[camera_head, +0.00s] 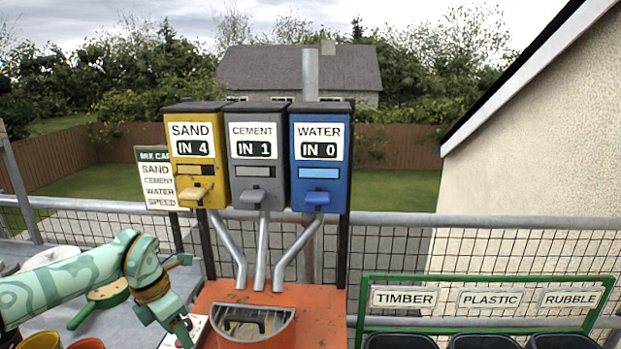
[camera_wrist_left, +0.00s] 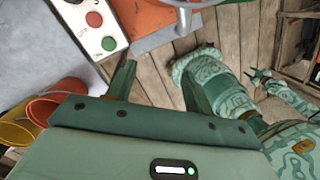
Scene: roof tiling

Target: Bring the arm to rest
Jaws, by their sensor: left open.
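My left arm comes in from the left in the head view, and its left gripper (camera_head: 184,332) hangs down beside the white control panel (camera_head: 199,327). In the left wrist view the left gripper (camera_wrist_left: 158,80) is open, with its two fingers apart and nothing between them. The panel, with red and green buttons (camera_wrist_left: 109,43), lies beyond the left finger there. Parts of my other arm show at the right of the wrist view, with what looks like the right gripper (camera_wrist_left: 260,76) small above the wooden floor; its opening is unclear.
An orange mixer (camera_head: 250,335) stands right of the left gripper, below the yellow sand (camera_head: 196,155), grey cement (camera_head: 254,155) and blue water (camera_head: 319,175) dispensers. Orange and yellow buckets (camera_wrist_left: 50,102) stand close at left.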

